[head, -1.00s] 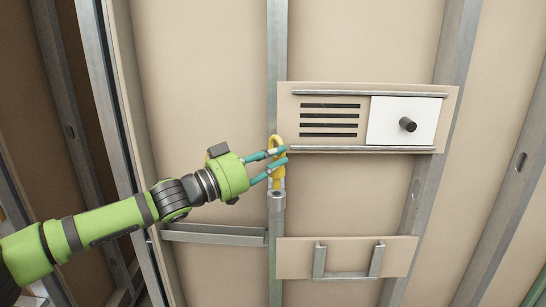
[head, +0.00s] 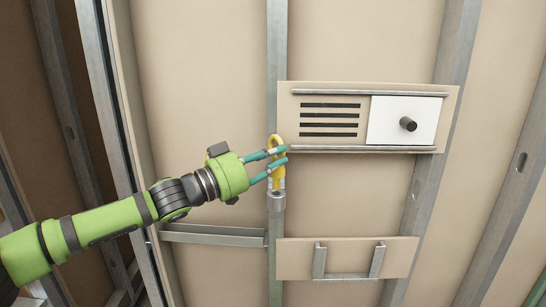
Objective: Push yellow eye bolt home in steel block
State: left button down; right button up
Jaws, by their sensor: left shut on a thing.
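The yellow eye bolt (head: 277,181) stands upright on the metal stud in the middle of the head view, its ring at the top. The steel block (head: 276,203) is a small grey piece right below it on the same stud. The bolt's lower end meets the top of the block; how deep it sits is hidden. My left gripper (head: 276,157) comes in from the left and is shut on the eye bolt, with its teal fingers around the upper part. My right gripper is not in view.
A panel (head: 284,115) with slots and a white sliding plate (head: 390,130) with a dark knob is at the upper right of the bolt. A lower board (head: 295,258) carries a metal bracket. A metal rail (head: 215,237) runs left of the block.

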aim_at(273, 177)
pick_arm(q)
jog(key=shift+b, duration=0.5)
dwell(0.8)
jog(key=shift+f+b, duration=2.35)
jog(key=shift+b, duration=0.05)
jog(key=c, duration=1.1)
grip_release()
jog(key=v, duration=1.2)
jog(key=shift+s+f, duration=0.1)
